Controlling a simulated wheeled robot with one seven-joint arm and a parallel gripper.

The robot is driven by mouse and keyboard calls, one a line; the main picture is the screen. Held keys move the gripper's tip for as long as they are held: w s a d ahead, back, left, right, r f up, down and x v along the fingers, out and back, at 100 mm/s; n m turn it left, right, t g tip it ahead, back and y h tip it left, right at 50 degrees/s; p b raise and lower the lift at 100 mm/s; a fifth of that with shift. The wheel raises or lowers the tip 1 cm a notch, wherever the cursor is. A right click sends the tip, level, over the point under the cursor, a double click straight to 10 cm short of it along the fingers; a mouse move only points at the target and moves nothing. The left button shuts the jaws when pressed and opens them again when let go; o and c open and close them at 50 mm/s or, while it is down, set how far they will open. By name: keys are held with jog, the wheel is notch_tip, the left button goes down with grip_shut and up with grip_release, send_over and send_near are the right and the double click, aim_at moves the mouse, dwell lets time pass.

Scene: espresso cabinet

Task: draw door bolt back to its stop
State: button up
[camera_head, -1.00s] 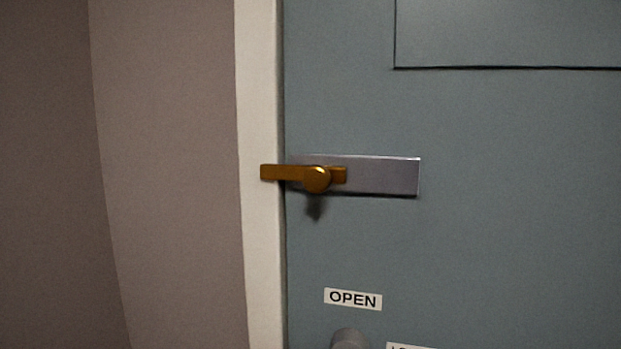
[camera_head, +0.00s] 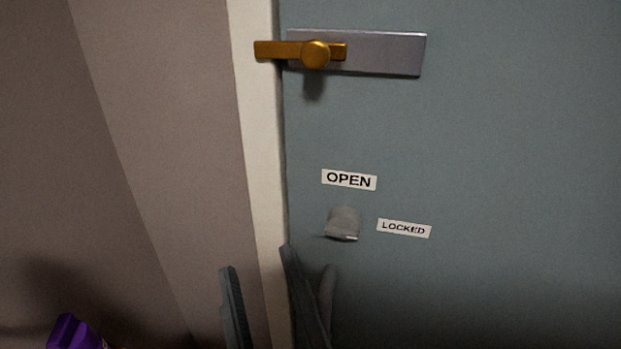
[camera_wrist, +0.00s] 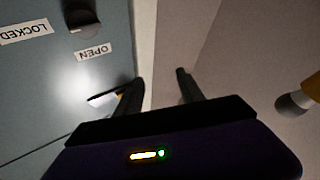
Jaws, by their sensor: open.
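The brass door bolt (camera_head: 300,51) lies level on a grey metal plate (camera_head: 388,54) near the top of the head view. Its left end reaches over the white door frame, and its round knob (camera_head: 315,54) stands near the plate's left part. My gripper (camera_head: 257,258) is below the bolt, at the bottom of the head view, in front of the door frame. Its two dark fingers are apart with nothing between them.
A grey turn knob (camera_head: 342,224) is on the blue-grey door (camera_head: 500,170) below the bolt, with an OPEN label (camera_head: 349,180) above it and a LOCKED label (camera_head: 404,228) to its right. A brownish wall (camera_head: 160,130) is at the left. Space around the bolt is clear.

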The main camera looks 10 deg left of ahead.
aim_at(312, 56)
notch_tip(312, 56, up, 18)
jog(key=a+m+t+h, duration=0.2)
jog(key=m+t+h, duration=0.3)
jog(key=m+h, duration=0.25)
jog(key=w+d+m+h+p, duration=0.1)
jog(key=w+h, duration=0.1)
jog(key=w, duration=0.1)
jog(key=w+d+m+g+h+p, duration=0.1)
jog(key=w+d+h, duration=0.1)
jog(key=w+d+m+h+p, duration=0.1)
jog(key=w+h, duration=0.1)
jog(key=w, duration=0.1)
jog(key=shift+w+d+m+g, duration=0.2)
jog(key=shift+w+m+g, duration=0.05)
jog(key=shift+w+g, duration=0.05)
jog(key=shift+w+r, duration=0.15)
jog(key=shift+w, duration=0.55)
grip_shut()
